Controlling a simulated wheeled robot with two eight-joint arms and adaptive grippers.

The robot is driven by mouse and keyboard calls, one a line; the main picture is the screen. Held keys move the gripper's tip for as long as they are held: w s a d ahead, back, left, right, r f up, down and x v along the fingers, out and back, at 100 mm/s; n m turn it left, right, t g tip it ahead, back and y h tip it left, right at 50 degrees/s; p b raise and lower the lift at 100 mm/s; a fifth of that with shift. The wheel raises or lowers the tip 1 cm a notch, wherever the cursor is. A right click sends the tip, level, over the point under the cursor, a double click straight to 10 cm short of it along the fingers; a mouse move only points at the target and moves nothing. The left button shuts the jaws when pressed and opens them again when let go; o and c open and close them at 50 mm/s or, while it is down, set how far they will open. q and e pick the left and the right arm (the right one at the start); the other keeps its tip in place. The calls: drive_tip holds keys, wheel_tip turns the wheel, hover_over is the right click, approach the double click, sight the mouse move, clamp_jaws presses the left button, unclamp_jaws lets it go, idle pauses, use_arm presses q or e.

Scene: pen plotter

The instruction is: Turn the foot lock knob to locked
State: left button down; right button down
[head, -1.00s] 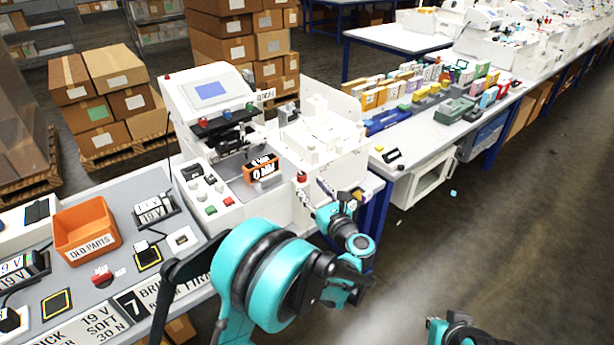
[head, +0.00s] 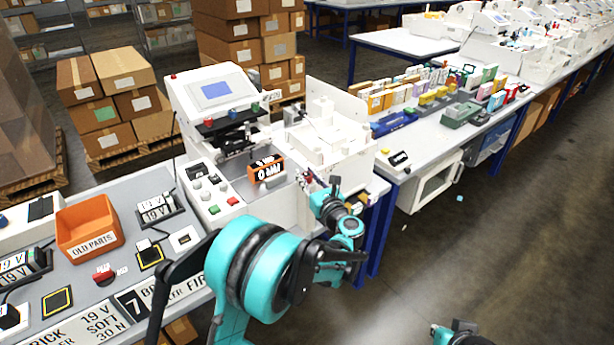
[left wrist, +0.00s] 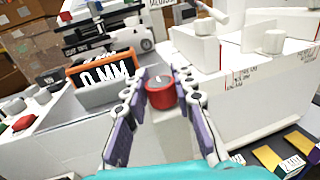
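The foot lock knob is a red round knob (left wrist: 160,92) with a small pale mark on top, on a white block at the machine's right front corner. In the left wrist view it lies between the two fingers of my left gripper (left wrist: 161,80). The fingers are spread either side of it, with a narrow gap seeming to show at each side. In the head view my left gripper (head: 316,184) is at that corner and largely hides the knob. Only part of my right arm shows at the bottom edge; its fingers are out of view.
The white machine (head: 212,95) carries a screen, buttons and an orange-framed display (head: 265,168) close left of the gripper. An orange bin (head: 88,227) stands on the grey bench at left. A table with colourful boxes (head: 400,95) is behind.

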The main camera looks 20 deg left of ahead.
use_arm(q)
drive_tip(key=shift+h, duration=0.3)
drive_tip(key=m+t+h, duration=0.2)
drive_tip(key=h, duration=0.1)
drive_tip(key=m+t+h, duration=0.1)
drive_tip(key=shift+a+m+h, duration=0.25)
drive_tip(key=shift+m+h, duration=0.05)
drive_tip(key=shift+m, duration=0.1)
drive_tip(key=m+h, duration=0.1)
drive_tip(key=h, duration=0.1)
drive_tip(key=m+t+h, duration=0.1)
drive_tip(key=m+h, duration=0.1)
drive_tip(key=h, duration=0.1)
drive_tip(key=shift+m+h+b, duration=0.3)
drive_tip(key=shift+b, duration=0.1)
drive_tip(key=m+h, duration=0.2)
drive_tip(key=h, duration=0.1)
drive_tip(key=m+g+h, duration=0.1)
drive_tip(key=m+h, duration=0.1)
drive_tip(key=h, duration=0.1)
drive_tip(key=shift+h, duration=0.4)
drive_tip(key=shift+d+m+g+h, duration=0.1)
drive_tip(key=shift+m+g+h, duration=1)
drive_tip(key=shift+m+h, duration=0.8)
drive_tip(key=shift+h, duration=0.3)
drive_tip(key=c, duration=1.2)
unclamp_jaws()
